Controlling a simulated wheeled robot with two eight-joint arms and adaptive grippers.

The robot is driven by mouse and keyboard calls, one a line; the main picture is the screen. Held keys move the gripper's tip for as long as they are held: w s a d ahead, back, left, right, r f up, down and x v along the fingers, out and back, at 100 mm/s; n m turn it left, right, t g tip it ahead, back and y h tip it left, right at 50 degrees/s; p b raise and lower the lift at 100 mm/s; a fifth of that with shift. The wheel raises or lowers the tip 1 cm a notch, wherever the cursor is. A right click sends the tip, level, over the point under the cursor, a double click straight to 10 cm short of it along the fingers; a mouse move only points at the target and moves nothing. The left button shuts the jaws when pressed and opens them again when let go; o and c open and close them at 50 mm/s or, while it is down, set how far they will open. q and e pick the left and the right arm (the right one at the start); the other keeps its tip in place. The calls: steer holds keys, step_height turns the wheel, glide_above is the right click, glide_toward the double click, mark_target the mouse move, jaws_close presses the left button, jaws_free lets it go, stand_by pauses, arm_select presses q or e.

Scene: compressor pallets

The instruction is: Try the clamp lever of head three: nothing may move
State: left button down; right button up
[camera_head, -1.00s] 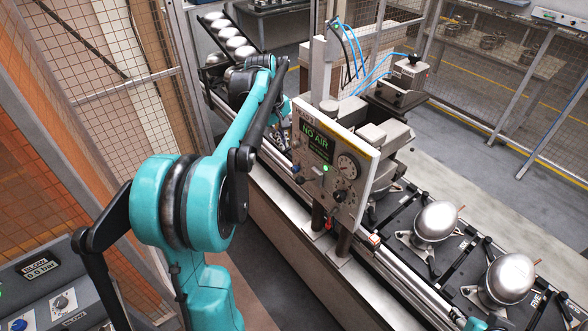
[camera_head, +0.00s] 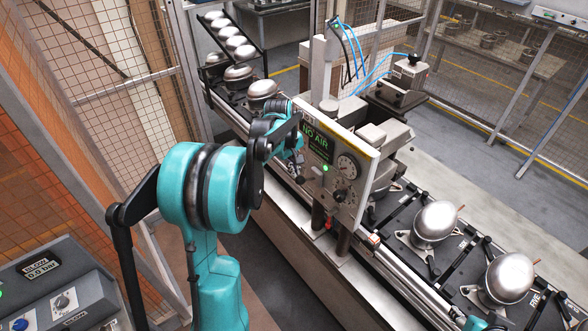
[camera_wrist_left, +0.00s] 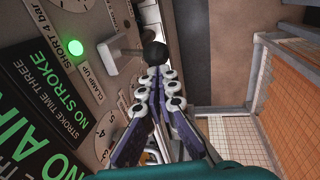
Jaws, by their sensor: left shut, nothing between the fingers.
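The clamp lever (camera_wrist_left: 124,53) shows in the left wrist view as a pale arm with a black ball knob (camera_wrist_left: 154,53), standing out from the panel beside the words CLAMP UP. My left gripper (camera_wrist_left: 156,78) is shut and empty, its fingertips just below the knob; whether they touch it I cannot tell. In the head view my left gripper (camera_head: 294,163) is at the left edge of the control panel (camera_head: 350,150), which reads NO AIR. A green lamp (camera_wrist_left: 74,48) is lit on the panel. My right gripper does not show.
Silver domed compressors (camera_head: 436,220) sit on dark pallets along the line at right. More domes (camera_head: 239,73) stand at the far left end. A mesh fence (camera_head: 125,70) runs at left. A grey console (camera_head: 50,290) is at the lower left.

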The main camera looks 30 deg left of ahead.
arm_select(q)
steer(key=shift+s, duration=0.1)
steer(key=shift+s+a+f+t+b, duration=0.1)
steer(key=shift+s+f+t+b, duration=0.15)
steer(key=shift+b, duration=0.3)
steer(key=shift+s+f+t+h+b, duration=0.1)
steer(key=shift+f+t+h+b, duration=0.1)
steer(key=shift+t+h+b, duration=0.15)
step_height(320, 180, down, 7)
steer(key=s+t+h+b, duration=0.2)
steer(key=t+b, duration=0.3)
steer(key=b, duration=0.5)
steer(key=shift+s+a+f+t+b, duration=0.2)
steer(key=shift+a+t+b, duration=0.1)
steer(key=shift+a+b, duration=0.1)
steer(key=shift+r, duration=0.1)
steer(key=shift+r+p, duration=0.6)
steer(key=shift+r, duration=0.15)
